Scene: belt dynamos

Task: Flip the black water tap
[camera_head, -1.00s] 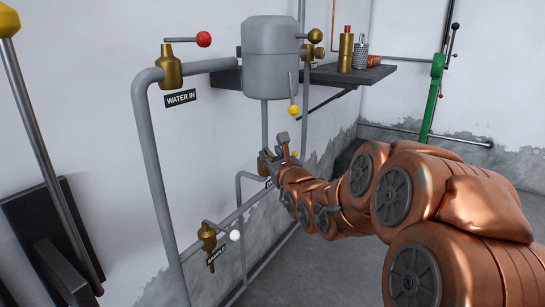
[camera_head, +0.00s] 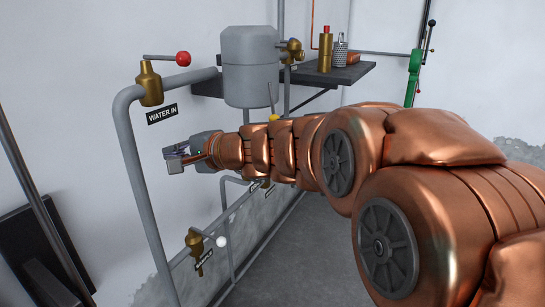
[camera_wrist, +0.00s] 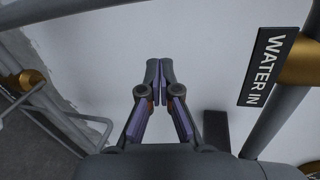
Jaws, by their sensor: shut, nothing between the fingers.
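No tap plainly black all over shows. The only black handle I see is a black-knobbed lever (camera_head: 431,23) on a green fitting (camera_head: 413,67) at the back right in the head view. I cannot tell whether it is the black water tap. My gripper (camera_head: 172,160) is at the left, below the WATER IN label (camera_head: 162,114), far from that lever. In the wrist view my gripper (camera_wrist: 159,72) has its fingertips together, with nothing between them, in front of the bare wall. My arm hides part of the pipework behind it.
The red-knobbed brass tap (camera_head: 150,84) sits on a grey pipe (camera_head: 136,180) close to my gripper. A white-knobbed tap (camera_head: 195,244) is lower down. A grey tank (camera_head: 250,65), a yellow knob (camera_head: 273,118) and a dark shelf (camera_head: 340,75) stand beyond my arm.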

